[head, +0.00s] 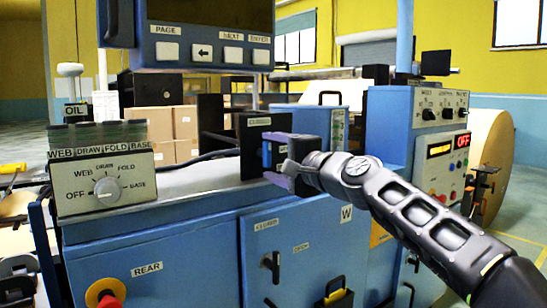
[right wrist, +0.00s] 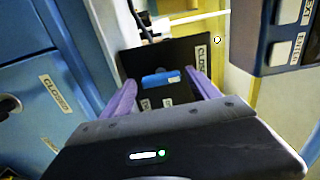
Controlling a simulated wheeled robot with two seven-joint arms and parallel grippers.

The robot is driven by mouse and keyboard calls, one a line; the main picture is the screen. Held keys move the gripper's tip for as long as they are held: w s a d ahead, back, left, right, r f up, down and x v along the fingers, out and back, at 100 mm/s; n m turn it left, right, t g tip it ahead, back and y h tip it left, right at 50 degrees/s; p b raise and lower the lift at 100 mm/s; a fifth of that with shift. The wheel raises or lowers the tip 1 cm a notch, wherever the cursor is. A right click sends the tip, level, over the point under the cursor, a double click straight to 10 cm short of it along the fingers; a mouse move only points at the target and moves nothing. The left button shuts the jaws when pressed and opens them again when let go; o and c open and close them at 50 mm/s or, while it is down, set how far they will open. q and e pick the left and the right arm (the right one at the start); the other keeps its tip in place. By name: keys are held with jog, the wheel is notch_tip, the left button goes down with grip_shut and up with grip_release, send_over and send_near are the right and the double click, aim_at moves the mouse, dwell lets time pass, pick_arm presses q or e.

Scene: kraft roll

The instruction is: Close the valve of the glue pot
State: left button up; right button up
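A black plate (head: 252,135) with a CLOSED label at its top stands upright on the machine's top edge. A blue handle (head: 267,154) sits on its face, and I take this to be the valve. In the right wrist view the blue handle (right wrist: 161,79) lies crosswise, with small labels below it. My right gripper (head: 276,163) is open, its purple fingers in front of the plate. In the right wrist view the fingers (right wrist: 162,88) stand on either side of the handle with gaps. No pot is clearly identifiable. My left gripper is not in view.
A selector-knob box (head: 104,184) stands on the machine top at left. A hanging control panel (head: 203,52) is above the plate. A blue cabinet with an OFF display (head: 446,147) is at right. Blue doors (head: 305,240) with handles are below.

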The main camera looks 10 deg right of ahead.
jog(key=shift+o, duration=0.4)
jog(key=shift+s+d, duration=0.15)
jog(key=shift+s, duration=0.1)
jog(key=b+v, duration=0.2)
jog(key=v, duration=0.5)
jog(key=shift+s, duration=0.15)
